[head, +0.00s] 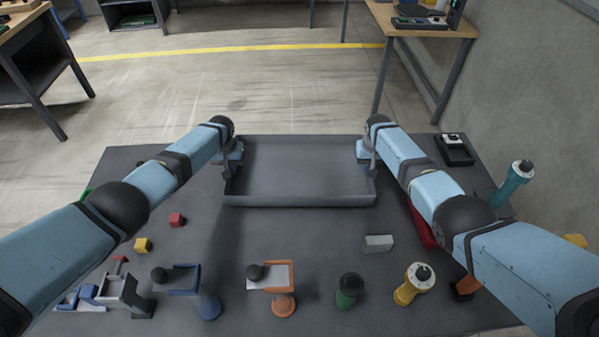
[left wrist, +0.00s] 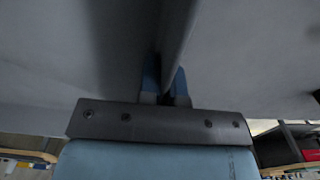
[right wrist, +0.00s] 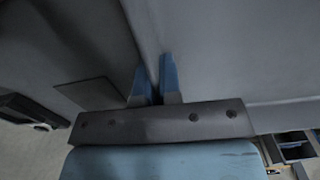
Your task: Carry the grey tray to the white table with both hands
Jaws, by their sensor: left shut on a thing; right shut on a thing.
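The grey tray (head: 298,198) is an empty, shallow rectangular box at the far middle of the dark grey table in the head view. My left gripper (head: 230,160) is shut on its left wall, and my right gripper (head: 369,158) is shut on its right wall. The left wrist view shows the blue fingers (left wrist: 165,85) closed around the tray wall. The right wrist view shows the blue fingers (right wrist: 154,82) on the opposite wall. The tray looks level; I cannot tell whether it touches the table. I cannot identify a white table in view.
A teal bottle (head: 512,183) stands right. A wooden-topped table (head: 425,27) is at the back right; open floor lies beyond.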

